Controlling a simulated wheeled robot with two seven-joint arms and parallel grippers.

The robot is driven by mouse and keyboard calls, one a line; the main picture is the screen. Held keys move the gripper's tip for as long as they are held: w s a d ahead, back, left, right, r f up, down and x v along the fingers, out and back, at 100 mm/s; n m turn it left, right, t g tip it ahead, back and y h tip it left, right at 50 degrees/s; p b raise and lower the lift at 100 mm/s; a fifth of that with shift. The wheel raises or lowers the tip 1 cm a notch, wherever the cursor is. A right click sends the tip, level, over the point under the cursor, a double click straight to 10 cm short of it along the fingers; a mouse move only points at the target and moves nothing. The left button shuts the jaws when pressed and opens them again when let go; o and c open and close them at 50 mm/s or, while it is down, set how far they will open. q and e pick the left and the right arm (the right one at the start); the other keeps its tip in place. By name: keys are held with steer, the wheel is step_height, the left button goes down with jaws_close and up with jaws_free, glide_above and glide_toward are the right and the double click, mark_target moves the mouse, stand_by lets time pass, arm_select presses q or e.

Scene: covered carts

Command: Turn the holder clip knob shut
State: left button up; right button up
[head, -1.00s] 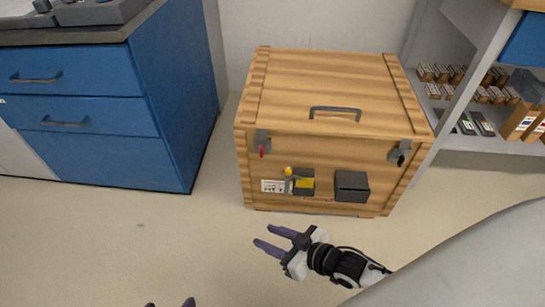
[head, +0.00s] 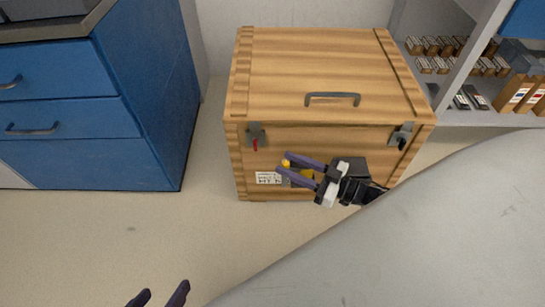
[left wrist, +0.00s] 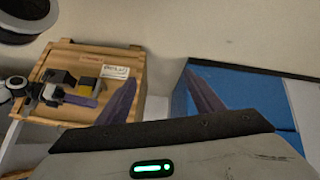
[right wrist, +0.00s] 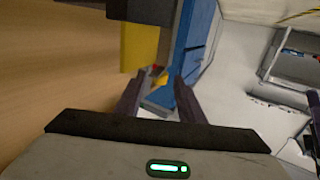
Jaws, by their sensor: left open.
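The wooden crate (head: 320,75) carries a clip holder with a yellow block (head: 307,174) on its front. A small yellow knob (head: 286,162) shows at the holder's upper left. My right gripper (head: 283,165) is open, its fingertips at the knob in the head view; I cannot tell whether they touch it. Its fingers cover much of the holder. In the right wrist view the yellow block (right wrist: 138,45) is just beyond the open fingers (right wrist: 158,85). My left gripper (head: 166,289) is open and empty, low and away from the crate; its fingers also show in the left wrist view (left wrist: 163,75).
A red-handled latch (head: 255,140) and a dark latch (head: 402,138) sit on the crate front, with a white label (head: 268,178) left of the holder. Blue drawers (head: 80,120) stand left. A shelf (head: 470,115) stands right. The floor at front left is clear.

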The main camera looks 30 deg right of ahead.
arm_select(q)
steer(key=shift+w+d+r+t+h+b, duration=0.2)
steer(key=shift+w+r+b, duration=0.1)
steer(key=shift+r, duration=0.2)
steer(key=shift+w+d+r+t+h+b, duration=0.2)
steer(key=shift+w+r, duration=0.1)
steer(key=shift+r, duration=0.15)
arm_select(e)
steer(key=x, duration=0.5)
steer(key=shift+w+a, duration=0.15)
steer(key=shift+w, duration=0.05)
arm_select(q)
steer(key=shift+f, duration=0.1)
